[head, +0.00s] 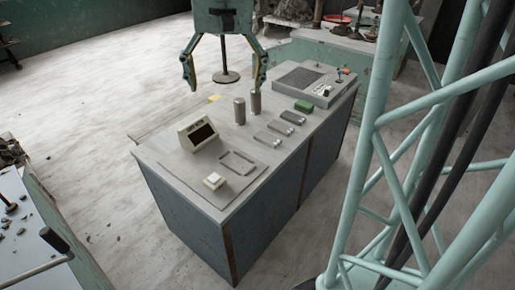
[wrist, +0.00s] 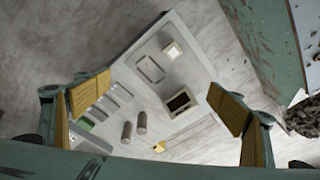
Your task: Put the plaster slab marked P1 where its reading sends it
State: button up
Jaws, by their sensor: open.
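A small white block (head: 214,181), likely the plaster slab, sits at the near left end of the grey-topped bench; no P1 mark is legible. It also shows in the wrist view (wrist: 172,50). A beige meter (head: 190,140) with a dark screen stands behind it; no reading shows on the screen. A rectangular outlined frame (head: 237,162) lies beside the block, and several smaller shallow trays (head: 267,138) lie in a row farther along. My gripper (head: 225,88) is open and empty, high above the bench's far side, pointing down, well apart from the block.
Two grey cylinders (head: 239,110) stand upright mid-bench. A green block (head: 303,106) lies beyond the trays, and a yellow piece (head: 214,98) lies near the far edge. A control box (head: 325,93) with a dark panel occupies the right end. My lattice column blocks the right of the head view.

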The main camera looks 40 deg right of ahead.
jog(key=s+a+r+n+t, duration=0.1)
jog(key=s+a+n, duration=0.2)
jog(key=s+a, duration=0.4)
jog(key=s+a+r+n, duration=0.1)
jog(key=s+a+n, duration=0.3)
jog(key=s, duration=1.7)
jog(key=a, duration=0.2)
jog(key=shift+s+a+r+t+y, duration=0.3)
jog(key=shift+s+a+r+t, duration=0.05)
jog(key=shift+a+t, duration=0.05)
jog(key=shift+d, duration=0.1)
